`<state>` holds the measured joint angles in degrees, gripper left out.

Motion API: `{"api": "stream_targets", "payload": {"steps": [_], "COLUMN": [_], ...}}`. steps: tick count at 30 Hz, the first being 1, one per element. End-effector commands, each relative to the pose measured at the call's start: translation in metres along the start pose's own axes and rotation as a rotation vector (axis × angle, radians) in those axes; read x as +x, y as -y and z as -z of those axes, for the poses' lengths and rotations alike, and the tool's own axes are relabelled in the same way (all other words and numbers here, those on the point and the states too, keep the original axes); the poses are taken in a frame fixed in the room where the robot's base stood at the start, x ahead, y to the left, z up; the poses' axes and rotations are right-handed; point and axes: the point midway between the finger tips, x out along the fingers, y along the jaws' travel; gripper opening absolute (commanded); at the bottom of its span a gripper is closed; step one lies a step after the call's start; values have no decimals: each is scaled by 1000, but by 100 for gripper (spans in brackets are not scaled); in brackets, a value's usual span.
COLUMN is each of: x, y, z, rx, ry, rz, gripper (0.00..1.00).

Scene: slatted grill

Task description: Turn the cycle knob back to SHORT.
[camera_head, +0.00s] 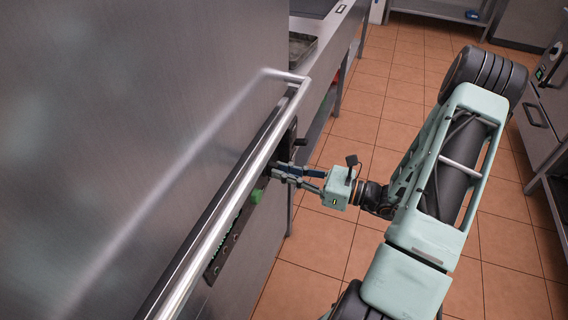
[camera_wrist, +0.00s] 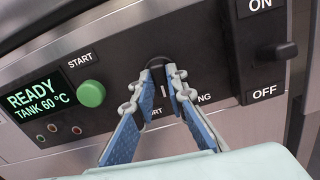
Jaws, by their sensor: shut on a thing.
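The cycle knob (camera_wrist: 158,61) is a dark round knob on the black control panel (camera_wrist: 120,62), seen in the wrist view between my fingertips. My gripper (camera_wrist: 165,72) is shut on it, with one blue-padded finger on each side. Below the knob, the label ending in "RT" (camera_wrist: 155,113) and the one ending in "NG" (camera_wrist: 205,98) are partly covered by my fingers. A small white mark shows between the fingers; I cannot tell the knob's setting for sure. In the head view my gripper (camera_head: 274,173) reaches the panel from the right, and the knob is hidden.
A green START button (camera_wrist: 91,93) and a display (camera_wrist: 35,98) reading READY, TANK 60 °C are left of the knob. A black ON/OFF switch (camera_wrist: 277,51) sticks out at right. A long metal bar handle (camera_head: 232,195) runs close beside the panel. The tiled floor at right is open.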

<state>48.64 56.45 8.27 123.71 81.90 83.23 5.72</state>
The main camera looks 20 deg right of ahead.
Motion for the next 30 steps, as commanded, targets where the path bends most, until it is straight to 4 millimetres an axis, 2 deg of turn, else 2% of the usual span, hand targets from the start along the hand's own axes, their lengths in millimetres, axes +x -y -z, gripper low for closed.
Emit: {"api": "stream_targets", "payload": {"steps": [6,15,30], "x": [-1,-1,-1], "y": [0,1,2], "z": [-2,-1,2], "rx": [201,415,546], "ry": [-2,-2,-3], "rz": [1,0,0], "gripper": [0,0,0]}}
